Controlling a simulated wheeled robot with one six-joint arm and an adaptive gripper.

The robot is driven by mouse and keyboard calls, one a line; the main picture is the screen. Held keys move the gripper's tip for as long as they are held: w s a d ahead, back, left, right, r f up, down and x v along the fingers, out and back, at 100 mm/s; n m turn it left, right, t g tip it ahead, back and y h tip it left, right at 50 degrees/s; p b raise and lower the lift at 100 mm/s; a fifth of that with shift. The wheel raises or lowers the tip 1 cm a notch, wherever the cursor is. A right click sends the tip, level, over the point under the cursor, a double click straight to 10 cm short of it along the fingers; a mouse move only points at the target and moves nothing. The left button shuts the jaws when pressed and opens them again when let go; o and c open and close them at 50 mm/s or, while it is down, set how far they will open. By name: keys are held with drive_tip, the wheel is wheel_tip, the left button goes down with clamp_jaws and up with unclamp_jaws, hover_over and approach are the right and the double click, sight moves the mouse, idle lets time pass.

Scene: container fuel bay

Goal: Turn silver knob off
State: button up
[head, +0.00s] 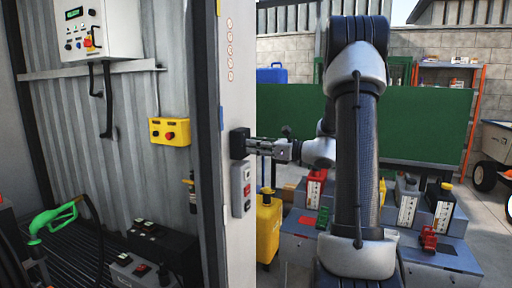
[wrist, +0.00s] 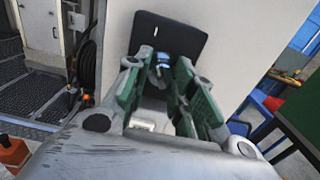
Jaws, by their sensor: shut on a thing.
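A black switch box (head: 239,143) is mounted on the pale door post, and its black plate also fills the upper middle of the wrist view (wrist: 168,32). My gripper (head: 254,146) reaches left to the front of this box. In the wrist view its green-padded fingers (wrist: 159,70) are shut around the small silver knob (wrist: 162,59) at the plate's lower middle. The fingers hide most of the knob, so its turn position cannot be read.
A grey box with red and pale switches (head: 242,188) sits just below on the same post. A yellow button box (head: 169,132) and a white control box (head: 97,28) hang on the corrugated wall. A yellow container (head: 269,228) and a bench with several devices (head: 440,258) stand right.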

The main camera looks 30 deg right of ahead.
drive_tip(key=shift+n, duration=0.3)
drive_tip(key=n, duration=1.1)
drive_tip(key=shift+d, duration=0.1)
drive_tip(key=shift+n, duration=0.3)
idle(0.4)
drive_tip(key=o, duration=1)
drive_tip(key=shift+o, duration=0.2)
drive_tip(key=v, duration=1.2)
